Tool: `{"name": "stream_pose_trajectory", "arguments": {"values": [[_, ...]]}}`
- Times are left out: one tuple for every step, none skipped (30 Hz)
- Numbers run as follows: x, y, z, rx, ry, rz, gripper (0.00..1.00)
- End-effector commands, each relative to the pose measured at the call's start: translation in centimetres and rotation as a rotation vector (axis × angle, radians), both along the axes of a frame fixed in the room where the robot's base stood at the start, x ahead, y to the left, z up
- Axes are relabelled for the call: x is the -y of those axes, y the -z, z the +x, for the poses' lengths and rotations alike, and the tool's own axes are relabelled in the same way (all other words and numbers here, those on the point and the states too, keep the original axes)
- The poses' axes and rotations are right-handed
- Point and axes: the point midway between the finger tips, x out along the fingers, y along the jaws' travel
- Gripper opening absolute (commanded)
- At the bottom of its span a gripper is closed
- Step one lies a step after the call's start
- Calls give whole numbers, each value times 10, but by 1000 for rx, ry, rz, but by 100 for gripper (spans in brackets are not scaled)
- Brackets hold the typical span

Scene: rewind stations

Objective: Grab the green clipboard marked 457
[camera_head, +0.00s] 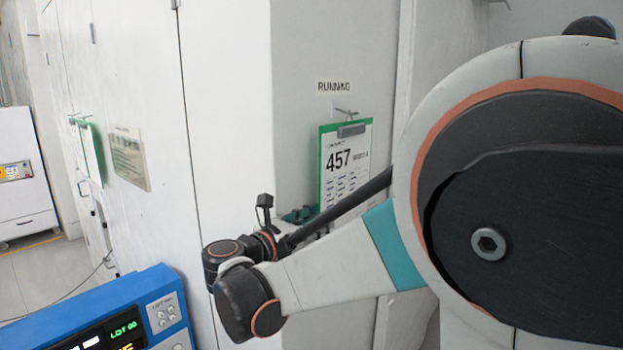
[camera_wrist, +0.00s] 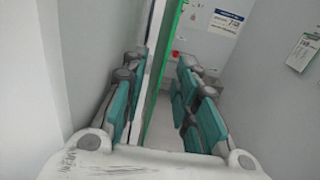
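The green clipboard marked 457 (camera_head: 334,160) hangs from a hook on the grey panel, below a "RUNNING" label. My arm hides its lower part. In the wrist view the clipboard (camera_wrist: 158,85) shows edge-on, white paper on its left and green board on its right. My gripper (camera_wrist: 160,103) is open, with its teal fingers on either side of the board. The right fingers stand apart from it; the left ones are close to the paper, and I cannot tell whether they touch. In the head view my gripper (camera_head: 301,214) is at the clipboard's lower left edge.
Another green clipboard (camera_head: 90,150) and a beige notice (camera_head: 129,158) are on the white cabinet side at left. A blue machine (camera_head: 105,312) with a lit display stands at lower left. In the wrist view, grey walls rise on both sides, with a paper tag (camera_wrist: 304,48) at right.

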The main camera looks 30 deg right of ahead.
Motion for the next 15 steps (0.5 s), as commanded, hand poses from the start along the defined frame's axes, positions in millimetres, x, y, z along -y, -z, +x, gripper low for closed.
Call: {"name": "stream_pose_trajectory", "arguments": {"values": [[0, 0, 0, 0, 0, 0, 28], [0, 0, 0, 0, 0, 0, 28], [0, 0, 0, 0, 0, 0, 18], [0, 0, 0, 0, 0, 0, 12], [0, 0, 0, 0, 0, 0, 5], [0, 0, 0, 0, 0, 0, 0], [0, 0, 0, 0, 0, 0, 0], [0, 0, 0, 0, 0, 0, 0], [0, 0, 0, 0, 0, 0, 0], [0, 0, 0, 0, 0, 0, 0], [0, 0, 0, 0, 0, 0, 0], [0, 0, 0, 0, 0, -1, 0], [0, 0, 0, 0, 0, -1, 0], [0, 0, 0, 0, 0, -1, 0], [0, 0, 0, 0, 0, -1, 0]]}}
